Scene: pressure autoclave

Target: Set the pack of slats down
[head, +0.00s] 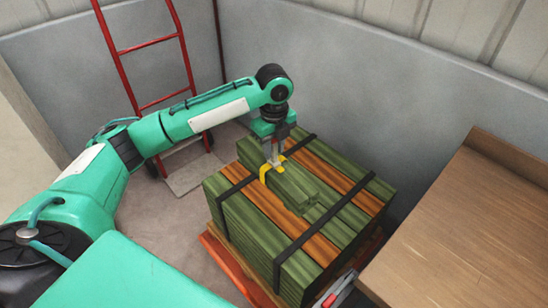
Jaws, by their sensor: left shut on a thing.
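The pack of slats (294,190) is a short bundle of green boards with a yellow band or handle (266,173) at its near left end. My left gripper (275,160) points down and is shut on the pack at this yellow part. The pack is over the top of a large stack of green and orange-brown slats (246,222), roughly level. I cannot tell whether it touches the stack or hangs just above it. My right gripper is not in view.
Two black straps (323,218) cross the stack, which stands on an orange-red pallet (226,258). A wooden bench (470,235) is on the right. A red hand truck (153,42) leans at the back left. Grey walls (340,75) close in behind. Some floor (165,225) is free left of the stack.

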